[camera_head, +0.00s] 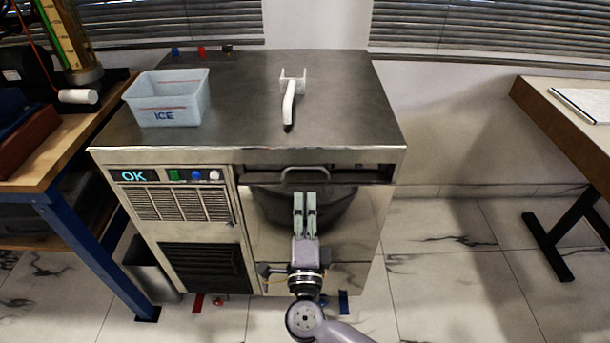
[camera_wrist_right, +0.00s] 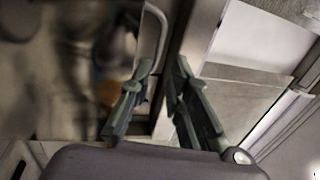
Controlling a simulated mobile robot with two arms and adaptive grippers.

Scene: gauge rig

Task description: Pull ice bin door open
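My right gripper (camera_head: 305,196) is in front of the door, just below the handle in the picture. In the right wrist view its green fingers (camera_wrist_right: 164,66) are apart with a gap and nothing clearly gripped. I cannot tell whether a finger touches the handle. My left gripper is not in view.
On the steel machine top (camera_head: 240,105) stand an ice tub (camera_head: 168,98) and a scoop with a dark-tipped white handle (camera_head: 289,103). A wooden workbench (camera_head: 60,160) is at left, a desk (camera_head: 560,115) at right. The tiled floor (camera_head: 450,260) right of the machine is clear.

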